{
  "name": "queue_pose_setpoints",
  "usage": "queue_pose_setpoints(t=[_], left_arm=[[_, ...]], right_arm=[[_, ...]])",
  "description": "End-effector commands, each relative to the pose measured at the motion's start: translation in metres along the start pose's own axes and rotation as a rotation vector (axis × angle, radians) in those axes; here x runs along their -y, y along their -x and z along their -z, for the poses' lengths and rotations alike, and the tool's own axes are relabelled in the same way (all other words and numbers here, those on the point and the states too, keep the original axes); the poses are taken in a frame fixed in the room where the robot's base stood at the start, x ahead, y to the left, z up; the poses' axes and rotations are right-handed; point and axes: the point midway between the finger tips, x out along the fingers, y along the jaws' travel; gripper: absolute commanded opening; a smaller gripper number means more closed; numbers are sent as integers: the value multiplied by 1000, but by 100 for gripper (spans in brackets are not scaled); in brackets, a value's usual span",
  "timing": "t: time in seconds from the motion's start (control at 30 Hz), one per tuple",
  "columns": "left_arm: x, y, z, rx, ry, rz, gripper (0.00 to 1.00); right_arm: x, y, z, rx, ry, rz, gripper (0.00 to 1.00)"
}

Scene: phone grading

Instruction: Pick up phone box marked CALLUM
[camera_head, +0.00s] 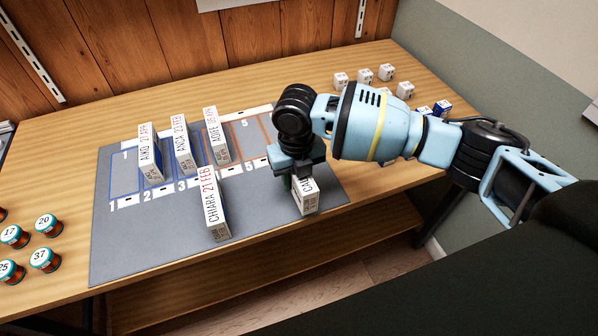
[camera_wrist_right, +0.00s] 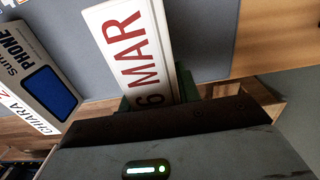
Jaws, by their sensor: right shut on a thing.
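A white phone box (camera_head: 306,203) with lettering starting "CAL" is under my right gripper (camera_head: 297,180), near the front right of the grey mat (camera_head: 125,250). The gripper hides the rest of the name. The right gripper is shut on this box. In the right wrist view the box (camera_wrist_right: 135,45) shows "6 MAR" in red, its end between the green fingers (camera_wrist_right: 160,98). I cannot tell whether it touches the mat. My left gripper is not in view.
A CHIARA box (camera_head: 215,208) stands just left of the held box. AIKO (camera_head: 150,155), ANCA (camera_head: 184,148) and AOIFE (camera_head: 217,138) boxes stand in the mat's numbered slots. Several small white cubes (camera_head: 364,75) lie at the back right, and numbered jars (camera_head: 44,258) at the left.

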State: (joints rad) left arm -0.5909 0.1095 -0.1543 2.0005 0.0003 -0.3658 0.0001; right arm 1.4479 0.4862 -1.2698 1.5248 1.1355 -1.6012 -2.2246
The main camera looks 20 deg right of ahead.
Motion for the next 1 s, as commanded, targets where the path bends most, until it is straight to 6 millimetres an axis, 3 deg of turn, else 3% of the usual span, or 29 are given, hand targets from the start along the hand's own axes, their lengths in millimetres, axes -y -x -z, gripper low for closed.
queue_pose_setpoints(t=[0.3, 0.5, 0.7, 1.0], left_arm=[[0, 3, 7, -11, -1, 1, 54], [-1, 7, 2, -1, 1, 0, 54], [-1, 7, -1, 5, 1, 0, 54], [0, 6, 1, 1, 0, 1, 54]], right_arm=[[-43, 10, 70, 4, 3, -2, 2], [-60, 13, 99, 4, 0, -1, 2], [-68, 14, 112, 5, -1, -2, 2], [-67, 15, 113, 4, -46, 0, 2]])
